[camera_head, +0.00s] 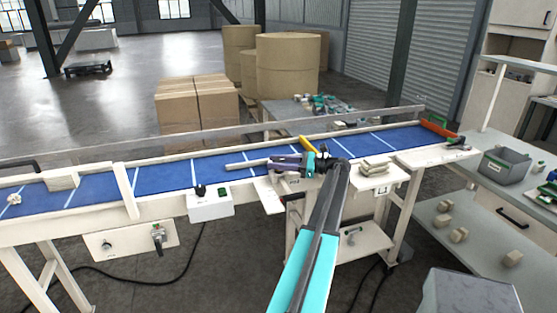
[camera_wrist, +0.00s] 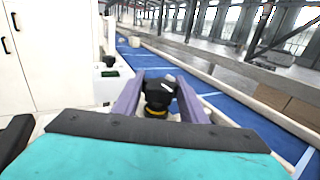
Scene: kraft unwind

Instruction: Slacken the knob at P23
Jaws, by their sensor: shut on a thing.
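A black knob (camera_wrist: 158,92) with a pale mark on top and a yellow ring at its base stands between my gripper's purple fingers in the wrist view. My gripper (camera_wrist: 160,84) is shut on it, one finger on each side. In the head view my gripper (camera_head: 275,163) is at the near edge of the blue conveyor belt (camera_head: 168,178), and its fingers and wrist hide the knob. A small label plate below the gripper is too small to read, so I cannot confirm P23 there.
A white control box (camera_head: 210,206) with another black knob (camera_head: 200,191) stands left of my gripper. A lower panel (camera_head: 130,241) carries more controls. Pale blocks (camera_head: 375,165) lie right of my wrist. A yellow piece (camera_head: 307,144) is just behind it. A grey bin (camera_head: 505,166) stands on the right bench.

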